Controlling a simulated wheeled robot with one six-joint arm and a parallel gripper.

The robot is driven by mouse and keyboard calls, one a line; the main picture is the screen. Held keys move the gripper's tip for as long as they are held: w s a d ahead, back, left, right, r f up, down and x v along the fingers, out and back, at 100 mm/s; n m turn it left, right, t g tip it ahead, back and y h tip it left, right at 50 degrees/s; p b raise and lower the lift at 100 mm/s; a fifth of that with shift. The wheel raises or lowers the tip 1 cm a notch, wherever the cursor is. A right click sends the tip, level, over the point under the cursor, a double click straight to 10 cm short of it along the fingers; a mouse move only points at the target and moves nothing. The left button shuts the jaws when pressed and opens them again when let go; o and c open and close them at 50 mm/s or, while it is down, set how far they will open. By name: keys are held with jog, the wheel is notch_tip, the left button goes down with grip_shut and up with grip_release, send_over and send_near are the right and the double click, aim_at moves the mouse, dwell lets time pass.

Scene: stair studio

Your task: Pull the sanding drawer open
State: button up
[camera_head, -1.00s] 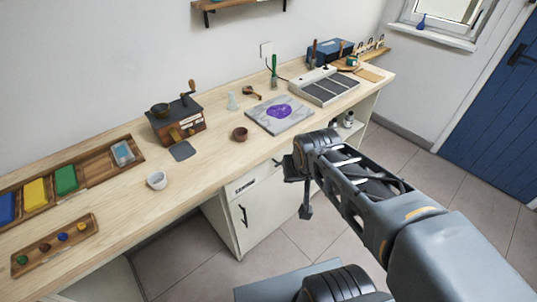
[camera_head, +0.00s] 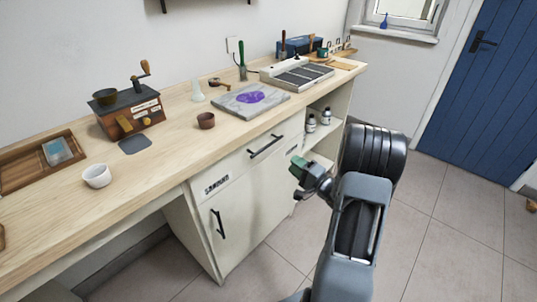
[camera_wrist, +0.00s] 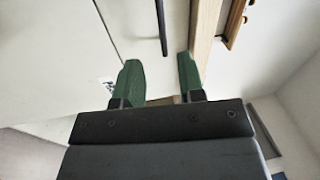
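The sanding drawer (camera_head: 236,165) is the white front under the worktop, with a partly legible dark label at its lower left. It looks closed. Its dark bar handle (camera_head: 265,146) is on the right part of the front. My gripper (camera_head: 298,168) is to the right of and a little below the handle in the head view, apart from it. In the wrist view my gripper (camera_wrist: 158,70) is open, with green fingers spread and nothing between them. The dark handle (camera_wrist: 163,28) shows ahead, between the lines of the fingers and not touched.
The wooden worktop (camera_head: 170,152) overhangs just above the drawer. A white cupboard door (camera_head: 245,215) with its own dark handle (camera_head: 218,224) is below. Open shelves with bottles (camera_head: 311,124) are to the right. The tiled floor in front is clear.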

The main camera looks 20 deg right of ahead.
aim_at(268, 146)
jog(key=shift+y, duration=0.4)
jog(key=b+x, duration=0.1)
jog(key=x, duration=1.2)
jog(key=shift+f, duration=0.2)
grip_shut()
jog(key=shift+d, duration=0.1)
